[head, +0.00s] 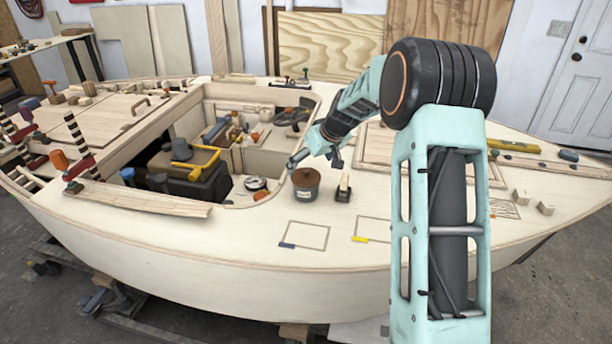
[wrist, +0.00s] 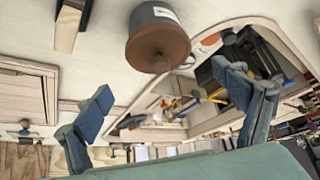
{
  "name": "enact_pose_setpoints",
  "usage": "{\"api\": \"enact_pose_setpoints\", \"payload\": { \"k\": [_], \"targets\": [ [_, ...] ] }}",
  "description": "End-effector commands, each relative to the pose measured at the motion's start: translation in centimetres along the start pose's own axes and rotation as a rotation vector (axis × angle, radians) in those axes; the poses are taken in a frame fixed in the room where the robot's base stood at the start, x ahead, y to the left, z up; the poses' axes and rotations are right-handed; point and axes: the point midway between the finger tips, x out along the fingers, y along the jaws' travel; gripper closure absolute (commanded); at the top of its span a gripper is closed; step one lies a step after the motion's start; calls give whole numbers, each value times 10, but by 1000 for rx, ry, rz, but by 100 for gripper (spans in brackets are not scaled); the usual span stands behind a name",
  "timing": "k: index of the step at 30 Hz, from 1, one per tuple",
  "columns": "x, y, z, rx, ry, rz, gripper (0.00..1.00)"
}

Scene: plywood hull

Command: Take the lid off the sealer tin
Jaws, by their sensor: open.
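The sealer tin (head: 305,192) stands upright on the pale plywood deck, beside the cockpit opening. It is a grey tin with a pale label, and its brown round lid (head: 305,177) is on top. In the wrist view the tin (wrist: 152,13) is at the top of the picture with the lid (wrist: 158,48) facing me. My gripper (head: 314,163) is just above and behind the tin in the head view. In the wrist view my gripper (wrist: 165,82) has its two fingers spread wide and nothing between them. The lid lies beyond the fingertips, apart from them.
A wooden-handled block (head: 343,190) stands close to the right of the tin. The cockpit opening (head: 262,150) is left of the tin, with a dark box (head: 190,178) and yellow tool (head: 195,158) inside. Outlined rectangles (head: 305,236) mark bare deck in front.

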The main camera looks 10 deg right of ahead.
Motion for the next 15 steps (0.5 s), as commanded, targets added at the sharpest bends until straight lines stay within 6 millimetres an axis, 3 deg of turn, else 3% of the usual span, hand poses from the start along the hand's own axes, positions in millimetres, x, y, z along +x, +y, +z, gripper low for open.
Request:
{"api": "enact_pose_setpoints", "payload": {
  "k": [7,15],
  "targets": [
    [36,-4,4,0,-2,-1,11],
    [42,-3,4,0,0,0,11]
  ]
}}
